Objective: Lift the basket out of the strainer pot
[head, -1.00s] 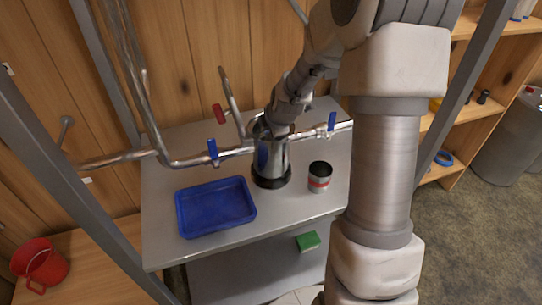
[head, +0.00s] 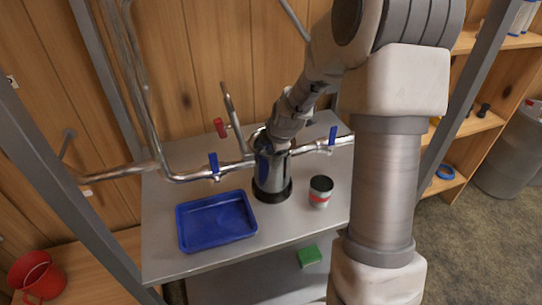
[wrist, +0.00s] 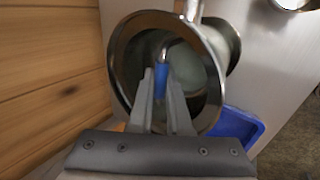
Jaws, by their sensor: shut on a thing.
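The strainer pot (head: 271,178) is a shiny metal cylinder with a dark base, standing upright on the steel table among the pipes. My gripper comes down into its mouth from above; in the head view my arm hides the fingers. In the wrist view the round rim of the pot (wrist: 123,62) surrounds my gripper (wrist: 161,82). The two fingers are shut on a small blue grip (wrist: 160,80), which seems to belong to the basket's curved metal handle. A pale inner surface shows behind it. I cannot make out the basket's body clearly.
A blue tray (head: 180,222) lies on the steel table (head: 160,262), left of the pot. A silver can with a red band (head: 320,192) stands at the right. Pipes with blue valve levers (head: 214,166) run behind and beside the pot. A green sponge (head: 309,256) is lower down.

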